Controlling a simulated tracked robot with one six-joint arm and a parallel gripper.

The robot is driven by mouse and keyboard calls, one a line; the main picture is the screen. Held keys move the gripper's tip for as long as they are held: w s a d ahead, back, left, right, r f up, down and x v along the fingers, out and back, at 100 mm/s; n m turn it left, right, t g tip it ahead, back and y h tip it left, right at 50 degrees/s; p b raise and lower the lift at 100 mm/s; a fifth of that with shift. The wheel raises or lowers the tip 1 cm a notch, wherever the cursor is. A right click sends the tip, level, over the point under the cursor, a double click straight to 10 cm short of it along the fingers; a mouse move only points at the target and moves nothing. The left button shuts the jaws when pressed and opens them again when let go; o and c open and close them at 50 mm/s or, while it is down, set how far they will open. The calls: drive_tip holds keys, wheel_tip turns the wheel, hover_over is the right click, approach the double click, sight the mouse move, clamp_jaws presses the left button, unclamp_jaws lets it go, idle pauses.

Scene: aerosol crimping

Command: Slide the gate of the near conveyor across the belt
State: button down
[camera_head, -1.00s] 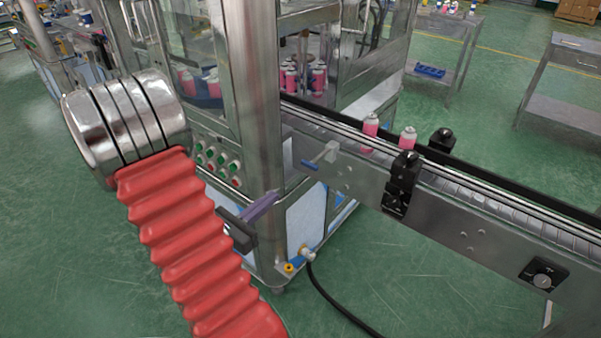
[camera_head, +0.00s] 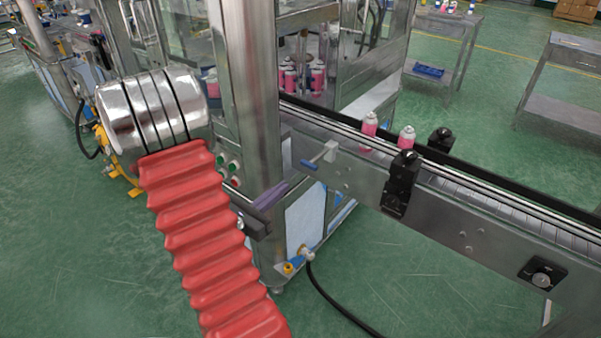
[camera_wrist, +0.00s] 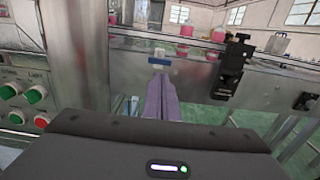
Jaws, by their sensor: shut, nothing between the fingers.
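The conveyor gate shows as a thin rod with a blue handle (camera_head: 311,163) on the near side wall of the near conveyor (camera_head: 365,178). In the wrist view its blue and white handle end (camera_wrist: 160,60) stands just ahead of my fingers. My gripper (camera_head: 284,186) has purple fingers, shut and empty. It is to the left of and a little below the handle in the head view, apart from it. In the wrist view the closed fingers (camera_wrist: 161,82) point at the handle, slightly below it. The gate's far part across the belt cannot be made out.
Pink cans (camera_head: 369,126) stand on the belt beyond the gate. A black sensor bracket (camera_head: 402,182) is fixed to the conveyor wall on the right. A steel machine post (camera_head: 252,100) and green and red buttons (camera_wrist: 24,98) are close on the left.

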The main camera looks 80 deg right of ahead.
sight(308, 167)
drive_tip(key=shift+x, duration=4.75)
drive_tip(key=shift+d, duration=0.1)
